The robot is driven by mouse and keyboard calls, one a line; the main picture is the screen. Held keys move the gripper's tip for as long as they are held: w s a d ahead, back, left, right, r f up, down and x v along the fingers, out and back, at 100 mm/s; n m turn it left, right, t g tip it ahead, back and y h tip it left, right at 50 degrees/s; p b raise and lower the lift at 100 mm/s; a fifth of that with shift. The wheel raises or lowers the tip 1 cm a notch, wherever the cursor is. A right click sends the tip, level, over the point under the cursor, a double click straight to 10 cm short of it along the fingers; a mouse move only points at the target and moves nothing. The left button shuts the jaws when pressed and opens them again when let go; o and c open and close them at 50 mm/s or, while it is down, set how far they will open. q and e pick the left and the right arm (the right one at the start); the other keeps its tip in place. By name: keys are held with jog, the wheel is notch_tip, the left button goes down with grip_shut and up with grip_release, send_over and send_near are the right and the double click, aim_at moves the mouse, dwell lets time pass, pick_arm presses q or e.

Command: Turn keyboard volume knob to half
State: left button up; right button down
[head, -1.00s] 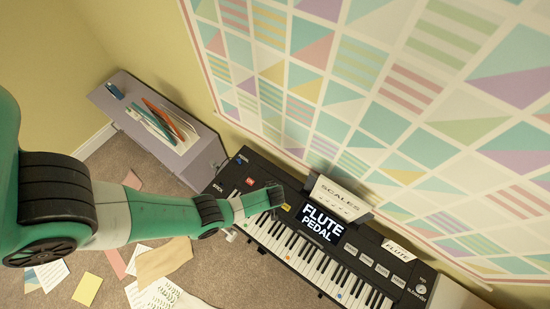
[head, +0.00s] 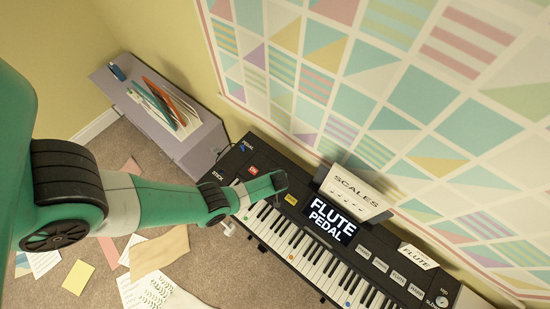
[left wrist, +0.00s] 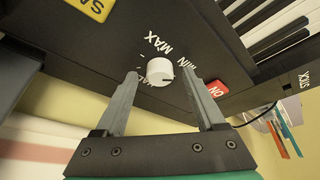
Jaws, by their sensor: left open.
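The black keyboard (head: 234,163) stands against the wall in the head view. In the left wrist view, its white round volume knob (left wrist: 160,71) sits on the black panel beside the MIN and MAX lettering. A small dark mark on the knob faces the MIN side. My left gripper (left wrist: 160,79) is open, with one finger on each side of the knob; I cannot tell if they touch it. In the head view, my left gripper (head: 271,182) is over the left end of the keyboard and the knob is hidden there. My right gripper is not in view.
A red ON button (left wrist: 217,88) is close to the right finger. A yellow SAVE button (left wrist: 92,8) is farther off. A FLUTE PEDAL screen (head: 331,217) and a SCALES sheet (head: 350,193) are on the keyboard. A low shelf (head: 187,150) stands to the left; papers lie on the floor.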

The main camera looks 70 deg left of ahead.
pick_arm(q)
grip_shut()
